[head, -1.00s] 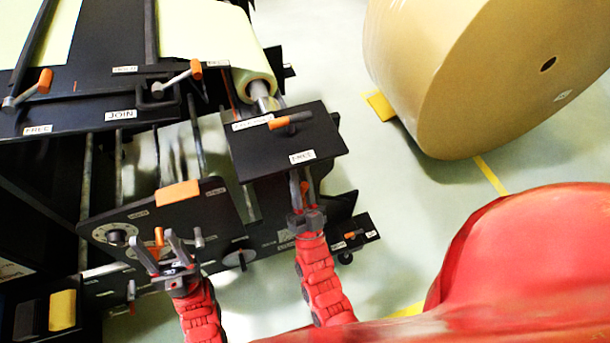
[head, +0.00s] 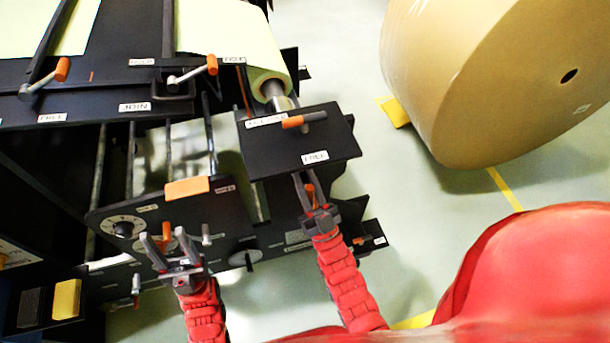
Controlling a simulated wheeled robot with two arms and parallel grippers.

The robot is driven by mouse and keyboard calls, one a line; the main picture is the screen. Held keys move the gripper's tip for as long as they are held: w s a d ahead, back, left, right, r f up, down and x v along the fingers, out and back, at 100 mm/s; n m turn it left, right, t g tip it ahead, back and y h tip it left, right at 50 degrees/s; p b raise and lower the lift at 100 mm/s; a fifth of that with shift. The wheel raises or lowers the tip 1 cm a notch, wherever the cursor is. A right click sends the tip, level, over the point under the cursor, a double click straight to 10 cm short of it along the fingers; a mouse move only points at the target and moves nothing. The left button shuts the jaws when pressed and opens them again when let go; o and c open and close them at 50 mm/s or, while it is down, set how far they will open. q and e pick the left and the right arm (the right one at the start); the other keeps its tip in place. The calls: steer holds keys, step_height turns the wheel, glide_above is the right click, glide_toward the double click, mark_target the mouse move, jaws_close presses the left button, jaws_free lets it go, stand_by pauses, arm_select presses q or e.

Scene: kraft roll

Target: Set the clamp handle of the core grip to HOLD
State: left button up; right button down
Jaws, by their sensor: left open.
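The clamp handle (head: 303,119) is a grey lever with an orange end, on a black plate (head: 290,165) beside the core end of the pale roll. Its orange end points left, towards a white label (head: 266,121) too blurred to read. A FREE label (head: 315,157) is lower on the plate. My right gripper (head: 305,186) is just below the plate's near edge, apart from the handle; its fingertips are partly hidden, with something orange by them. My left gripper (head: 163,245) is open in front of the dial panel, an orange piece showing between its fingers.
The dial panel (head: 110,212) carries a dial, small knobs and an orange block (head: 187,188). Other orange-ended levers (head: 212,65) stand by the JOIN label (head: 135,107). A large brown roll (head: 480,80) stands at right.

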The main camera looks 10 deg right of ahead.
steer(key=c, duration=0.8)
jaws_free()
steer(key=shift+o, duration=0.2)
steer(key=b+v, duration=0.1)
steer(key=v, duration=1.6)
steer(key=shift+s+b, duration=0.2)
steer(key=shift+b, duration=0.2)
